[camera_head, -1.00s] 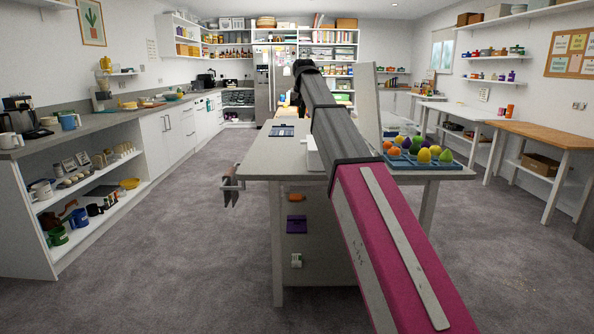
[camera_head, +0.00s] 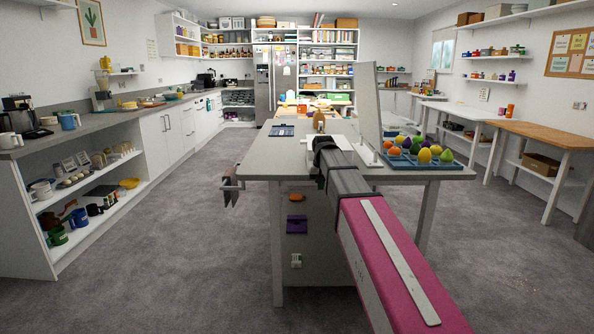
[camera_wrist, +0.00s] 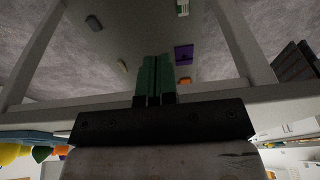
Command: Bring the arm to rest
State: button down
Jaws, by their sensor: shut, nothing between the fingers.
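My gripper (camera_wrist: 154,80) shows in the wrist view with its two green fingers together and nothing between them. It points toward the grey end panel (camera_wrist: 120,40) under the table, which appears upside down in that view. In the head view my arm's pink and grey links reach from the lower right to the near end of the table (camera_head: 256,158). The gripper itself cannot be made out there.
The panel carries an orange item (camera_head: 297,197), a purple item (camera_head: 297,225) and a white-green item (camera_head: 296,260). A blue tray (camera_head: 405,162) of colourful egg-like objects stands at the tabletop's right. A left shelf unit (camera_head: 100,195) flanks open grey floor (camera_head: 180,270).

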jog(key=s+d+f, duration=0.3)
jog(key=s+f, duration=0.6)
jog(key=s+d+f+g, duration=0.1)
jog(key=s+d+f, duration=0.2)
jog(key=s+f, duration=0.6)
jog(key=s+d+f+g, duration=0.1)
jog(key=s+d+f, duration=0.2)
jog(key=s+f, duration=0.7)
jog(key=shift+s+d, duration=0.2)
jog(key=shift+d, duration=0.05)
jog(key=shift+f, duration=0.1)
